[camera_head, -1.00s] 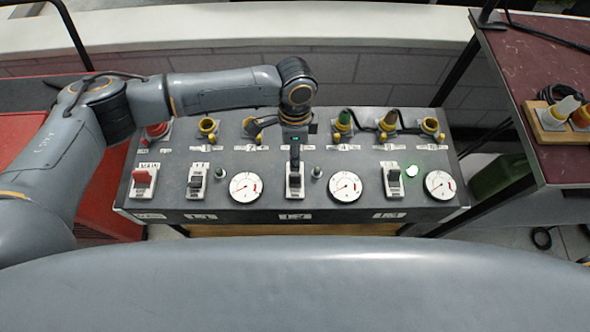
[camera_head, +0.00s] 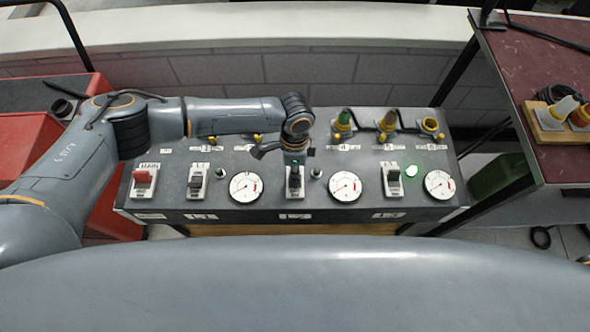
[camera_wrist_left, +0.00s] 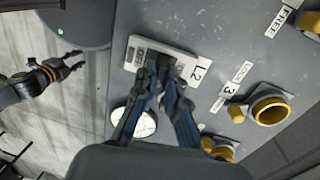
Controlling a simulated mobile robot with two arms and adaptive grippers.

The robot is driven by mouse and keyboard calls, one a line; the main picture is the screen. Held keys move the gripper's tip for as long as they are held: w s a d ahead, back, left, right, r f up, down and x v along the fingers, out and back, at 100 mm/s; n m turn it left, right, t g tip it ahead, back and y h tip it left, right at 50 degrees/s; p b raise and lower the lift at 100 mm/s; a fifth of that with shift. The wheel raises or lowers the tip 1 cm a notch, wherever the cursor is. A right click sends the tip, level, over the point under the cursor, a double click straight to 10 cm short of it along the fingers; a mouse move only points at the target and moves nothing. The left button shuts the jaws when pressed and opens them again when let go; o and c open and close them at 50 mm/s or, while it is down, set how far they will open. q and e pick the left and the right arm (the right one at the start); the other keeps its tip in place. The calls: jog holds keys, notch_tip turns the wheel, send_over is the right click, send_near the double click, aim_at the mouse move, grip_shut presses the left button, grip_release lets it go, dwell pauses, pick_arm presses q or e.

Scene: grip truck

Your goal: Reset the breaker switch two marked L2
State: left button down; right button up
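The breaker switch marked L2 (camera_wrist_left: 190,66) shows in the left wrist view as a white plate with a dark lever. In the head view, it is the middle breaker (camera_head: 286,190) of the sloped panel's front row. My left gripper (camera_head: 294,172) is right over it and hides most of the lever. In the left wrist view, its fingertips (camera_wrist_left: 161,77) are close together at the lever, with a small gap between them. Whether they touch or grip it is unclear. My right gripper (camera_wrist_left: 75,60) shows small and dark at the left of the wrist view.
Other breakers, MAIN (camera_head: 142,181) and L1 (camera_head: 197,183), stand to the left, another (camera_head: 393,180) to the right. Gauges (camera_head: 245,186) sit between them. Yellow-ringed sockets (camera_wrist_left: 270,110) line the back of the panel. A red-topped table (camera_head: 545,90) is at the right.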

pick_arm(q)
jog(key=shift+w+d+f+g+b, duration=0.1)
jog(key=shift+w+f+g+b, duration=0.3)
jog(key=shift+g+b, duration=0.7)
jog(key=shift+w+f+g+b, duration=0.25)
jog(key=shift+w+g+b, duration=0.2)
jog(key=shift+b, duration=1.25)
jog(key=shift+r+g+b, duration=0.2)
jog(key=shift+g+b, duration=0.25)
jog(key=shift+b, duration=0.05)
jog(key=shift+r, duration=0.15)
jog(key=c, duration=1.4)
grip_release()
jog(key=shift+w, duration=0.1)
jog(key=v, duration=1.2)
